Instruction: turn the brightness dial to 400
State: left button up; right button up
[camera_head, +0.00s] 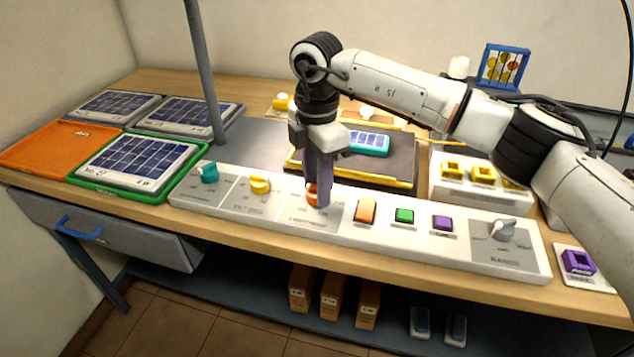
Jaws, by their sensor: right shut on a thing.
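A long white control panel (400,238) runs along the front of the table. It carries a teal dial (208,173), a yellow dial (260,185) and an orange dial (312,199), each on its own label plate. My right gripper (318,203) points down at the orange dial and is shut on it, its purple fingers hiding much of it. The label print is too small to read, so I cannot tell which dial is brightness or what value any dial points to. My left gripper is not in view.
The panel also has an orange button (366,210), a green button (404,215), a purple button (442,223) and a grey selector knob (502,230). Behind stands a dark tray with a teal-framed small solar panel (368,141). Larger solar panels and an orange tray (50,147) lie left.

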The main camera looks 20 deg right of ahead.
jog(key=o, duration=1)
jog(key=shift+o, duration=0.2)
notch_tip(320, 180, up, 10)
jog(key=shift+r+b, duration=0.2)
jog(key=shift+b, duration=0.15)
